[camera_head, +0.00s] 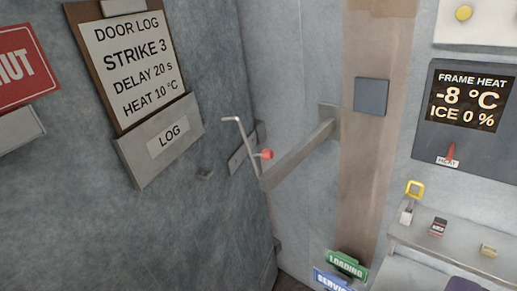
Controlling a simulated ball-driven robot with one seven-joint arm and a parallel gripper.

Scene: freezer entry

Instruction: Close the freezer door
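A grey metal panel (190,235) fills the left side, and a paler panel (300,70) stands to its right, meeting it at a vertical corner. I cannot tell for sure which one is the freezer door. Near the corner is a bent metal lever (240,140) with a red knob (267,154) on a small plate. A grey bar (300,154) runs from there up right to a bracket on the paler panel. A tan vertical strip (365,190) with a dark square plate (371,96) lies right of it. My gripper is not in view.
A clipboard (135,60) reads DOOR LOG, above a LOG box (160,142). A red sign (20,68) is cut off at left. A display (466,98) reads frame heat -8 °C, ice 0 %. A shelf (450,252) holds small items, left of which are green (346,265) and blue (332,281) signs.

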